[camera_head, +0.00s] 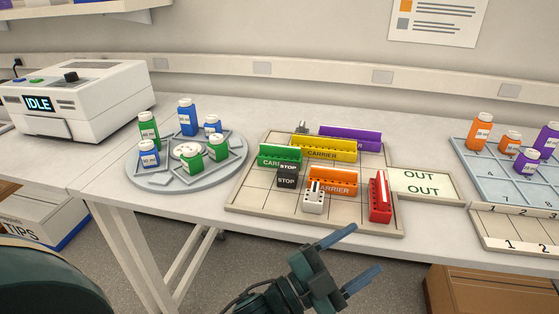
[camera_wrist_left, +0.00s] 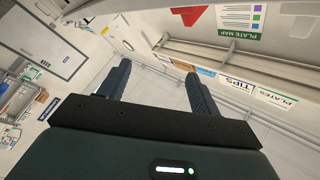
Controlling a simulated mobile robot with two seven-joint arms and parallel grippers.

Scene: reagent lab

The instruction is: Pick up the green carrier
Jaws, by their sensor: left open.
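The green carrier (camera_head: 275,155) stands on the gridded board (camera_head: 255,195) near its left edge, behind a black STOP block (camera_head: 288,177) that hides part of its front. My left gripper (camera_head: 347,260) is open and empty in front of the table, at the bottom of the head view, apart from the carrier. In the left wrist view its two fingers (camera_wrist_left: 160,92) are spread with nothing between them. The carrier does not show in the wrist view. My right gripper is not in view.
On the board also stand a yellow carrier (camera_head: 324,149), a purple carrier (camera_head: 352,138), an orange carrier (camera_head: 333,182), a red carrier (camera_head: 380,197) and a small white piece (camera_head: 313,202). A round tray (camera_head: 150,178) with bottles lies left, an OUT mat (camera_head: 425,187) right.

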